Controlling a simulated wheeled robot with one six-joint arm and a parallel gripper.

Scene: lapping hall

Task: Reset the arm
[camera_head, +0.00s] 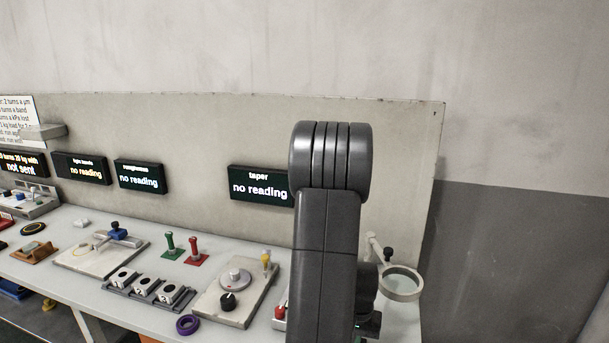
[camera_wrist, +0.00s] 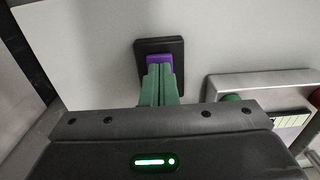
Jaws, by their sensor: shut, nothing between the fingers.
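My gripper (camera_wrist: 160,70) shows in the wrist view with its two green fingers pressed together and nothing between them. The fingertips point at a small purple block (camera_wrist: 160,60) in a black square holder (camera_wrist: 175,45) on the white bench top. The fingertips overlap the purple block in the picture; I cannot tell whether they touch it. In the head view my dark grey arm stands upright right of the middle and hides part of the bench. My gripper is not clearly visible there.
The bench (camera_head: 215,226) carries a plate with a dial (camera_head: 228,303), a purple ring (camera_head: 187,324), green (camera_head: 170,245) and red (camera_head: 195,250) handles, and a ring magnifier (camera_head: 402,284). A "taper" display (camera_head: 258,184) reads "no reading". A metal-edged box (camera_wrist: 262,82) lies right of my fingers.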

